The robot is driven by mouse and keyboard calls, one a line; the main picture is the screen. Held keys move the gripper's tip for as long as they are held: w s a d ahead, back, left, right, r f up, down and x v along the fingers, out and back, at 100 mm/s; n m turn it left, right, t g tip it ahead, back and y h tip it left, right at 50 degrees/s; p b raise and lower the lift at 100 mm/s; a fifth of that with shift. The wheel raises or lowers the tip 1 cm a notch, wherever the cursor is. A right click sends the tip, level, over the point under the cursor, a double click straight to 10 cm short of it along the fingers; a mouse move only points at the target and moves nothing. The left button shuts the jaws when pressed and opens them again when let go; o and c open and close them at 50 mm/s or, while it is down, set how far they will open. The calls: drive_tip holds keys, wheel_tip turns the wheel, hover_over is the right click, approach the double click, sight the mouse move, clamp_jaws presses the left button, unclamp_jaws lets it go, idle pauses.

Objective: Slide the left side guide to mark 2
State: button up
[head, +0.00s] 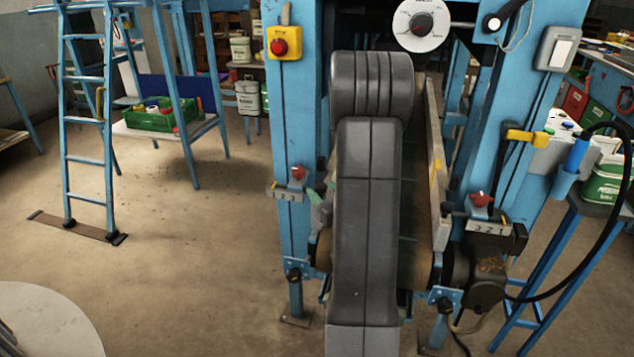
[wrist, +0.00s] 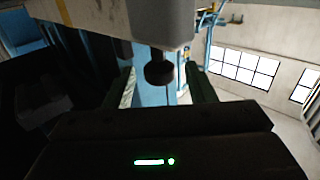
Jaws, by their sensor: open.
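The left side guide is mostly hidden behind my arm in the head view. A red knob (head: 298,172) and a small numbered scale plate (head: 287,193) show on the left blue post; the guide's mark cannot be read. The right side guide (head: 437,170) is a long pale board along the belt, with its own scale plate (head: 487,228) marked 3 2 1. In the wrist view my gripper (wrist: 163,84) is open, its green fingers apart. A dark round knob (wrist: 160,69) under a grey block appears between them; contact cannot be told.
Blue machine posts (head: 295,120) stand on both sides of the belt (head: 408,220). A red button on a yellow box (head: 284,43) is on the left post. A blue ladder (head: 85,120) and a green crate (head: 162,116) stand at left. The floor between is clear.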

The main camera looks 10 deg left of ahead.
sight(317, 184)
drive_tip(key=shift+x, duration=2)
